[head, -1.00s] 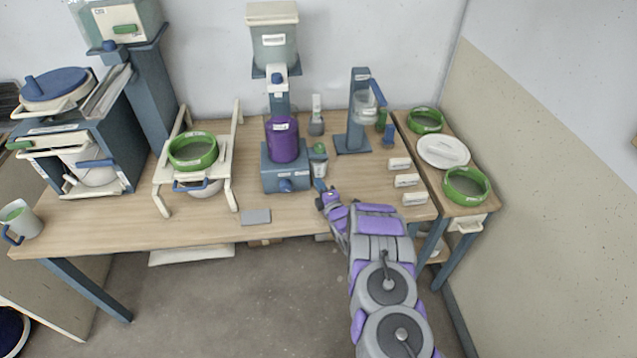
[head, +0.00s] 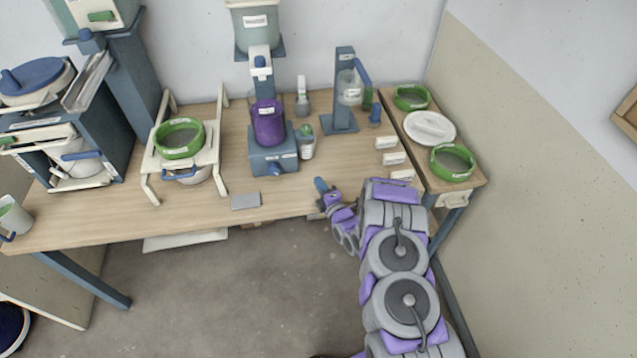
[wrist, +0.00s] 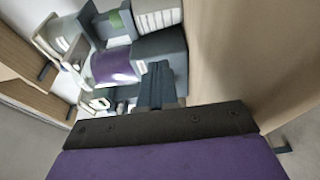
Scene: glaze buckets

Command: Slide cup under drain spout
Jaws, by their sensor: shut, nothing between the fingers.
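A small pale cup (head: 307,148) with a label and green at its top stands on the table, against the right side of a dark blue stand base (head: 262,163). A blue spout or tap (head: 277,169) juts from the base's front. A purple container (head: 268,122) sits on the base. My gripper (head: 321,186) is shut and empty near the table's front edge, in front and to the right of the cup, not touching it. In the wrist view the shut fingers (wrist: 156,85) point toward the base (wrist: 168,50) and purple container (wrist: 113,66).
A grey tile (head: 246,201) lies near the front edge, left of my gripper. White label blocks (head: 394,159) stand to the right. A pale rack with a green ring (head: 180,138) stands left. Table between tile and gripper is clear.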

